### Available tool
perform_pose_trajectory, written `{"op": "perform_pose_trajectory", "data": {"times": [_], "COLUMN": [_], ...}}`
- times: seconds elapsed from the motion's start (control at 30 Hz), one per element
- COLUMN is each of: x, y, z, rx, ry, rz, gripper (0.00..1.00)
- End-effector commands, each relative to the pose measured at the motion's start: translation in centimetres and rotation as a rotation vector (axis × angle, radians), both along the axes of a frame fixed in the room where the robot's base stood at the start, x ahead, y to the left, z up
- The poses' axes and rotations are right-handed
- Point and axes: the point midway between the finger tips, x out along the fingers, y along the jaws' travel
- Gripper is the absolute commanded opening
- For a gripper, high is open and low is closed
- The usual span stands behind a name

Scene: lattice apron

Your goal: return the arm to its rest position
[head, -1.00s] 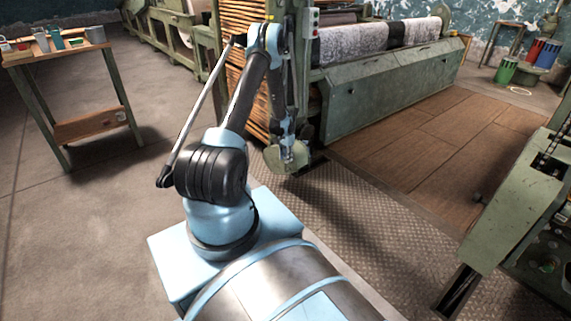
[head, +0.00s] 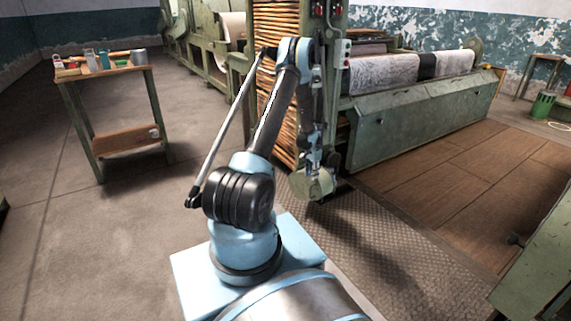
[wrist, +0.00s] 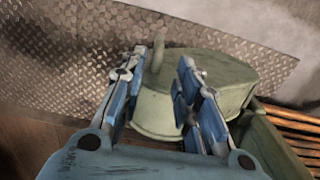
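My arm (head: 267,120) is raised above its light-blue base, bent at the elbow, with the forearm hanging down beside the machine. My gripper (head: 315,162) points down in the head view, just over a rounded green metal part (head: 313,187) low beside the machine. In the wrist view the two fingers of my gripper (wrist: 168,66) stand apart with nothing clearly held between them. The green part (wrist: 215,82) lies beyond and below the fingers, wider than the gap. A short curved knob shows between the fingertips. Whether the fingers touch the green part cannot be told.
A large green machine (head: 420,115) with fabric rolls stands right of the arm, with a wooden slat stack (head: 272,45) behind it. Patterned metal plate (head: 400,235) and wooden boards cover the floor ahead. A small table (head: 110,72) with cups stands left. Concrete floor there is open.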

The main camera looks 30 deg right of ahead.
Motion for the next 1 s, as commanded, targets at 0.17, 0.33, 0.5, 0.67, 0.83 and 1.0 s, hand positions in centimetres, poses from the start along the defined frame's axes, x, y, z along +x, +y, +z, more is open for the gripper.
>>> {"op": "perform_pose_trajectory", "data": {"times": [0.17,0.33,0.5,0.67,0.83,1.0], "x": [0.0,0.7,2.4,3.6,4.3,4.4], "y": [0.0,1.1,4.0,7.4,11.3,15.3], "z": [0.0,2.0,6.8,11.6,16.4,20.8], "rx": [0.0,-0.003,-0.009,-0.017,-0.026,-0.033], "ry": [0.0,-0.002,-0.009,-0.016,-0.024,-0.031], "rz": [0.001,0.03,0.106,0.188,0.274,0.36], "gripper": [0.3,0.3,0.3,0.3,0.3,0.3]}}
